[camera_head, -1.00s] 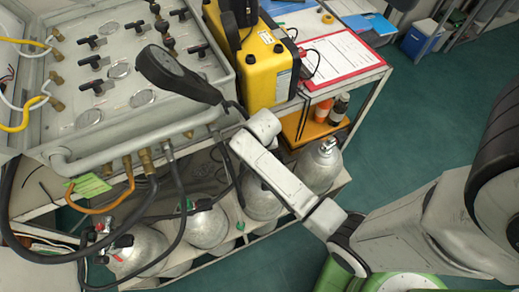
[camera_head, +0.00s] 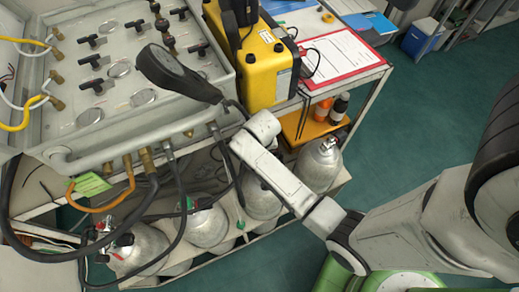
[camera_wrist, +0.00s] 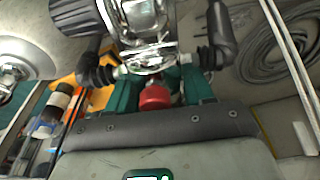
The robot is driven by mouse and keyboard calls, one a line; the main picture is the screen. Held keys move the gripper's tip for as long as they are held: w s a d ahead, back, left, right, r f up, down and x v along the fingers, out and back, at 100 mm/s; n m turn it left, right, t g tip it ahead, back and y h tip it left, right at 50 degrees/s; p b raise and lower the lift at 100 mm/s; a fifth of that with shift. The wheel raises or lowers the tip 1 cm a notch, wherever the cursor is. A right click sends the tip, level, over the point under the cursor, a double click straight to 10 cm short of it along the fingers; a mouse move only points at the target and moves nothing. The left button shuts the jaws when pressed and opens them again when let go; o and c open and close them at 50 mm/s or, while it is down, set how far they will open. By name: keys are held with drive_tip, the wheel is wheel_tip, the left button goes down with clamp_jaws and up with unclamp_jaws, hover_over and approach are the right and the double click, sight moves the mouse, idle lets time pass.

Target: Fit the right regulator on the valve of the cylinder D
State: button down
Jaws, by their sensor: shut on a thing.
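In the wrist view my gripper (camera_wrist: 160,72) has its two dark green fingers shut on a chrome regulator (camera_wrist: 143,18). A ribbed black knob sits on its left and a red cap (camera_wrist: 155,97) lies between the fingers, near the palm. In the head view my gripper is hidden behind my arm and the panel's edge. Several silver cylinders stand below the panel: one at the right (camera_head: 320,165) with a bare-looking valve, one in the middle (camera_head: 263,200), one (camera_head: 207,225) and one at the left (camera_head: 138,247) with black and red fittings. I cannot read which is D.
The grey air panel (camera_head: 115,75) with gauges and hoses overhangs the cylinders. A black handset (camera_head: 175,72) sticks out at its edge. A yellow case (camera_head: 265,65) and a red clipboard (camera_head: 340,55) are behind. Bottles (camera_head: 340,107) stand on an orange shelf. Open green floor lies right.

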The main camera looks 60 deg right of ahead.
drive_tip(key=shift+b+x, duration=0.3)
drive_tip(key=shift+x, duration=0.8)
idle(1.6)
drive_tip(key=shift+c, duration=1.8)
unclamp_jaws()
drive_tip(key=shift+s+a, duration=0.15)
drive_tip(key=shift+s, duration=0.05)
drive_tip(key=v, duration=1)
drive_tip(key=shift+r, duration=0.35)
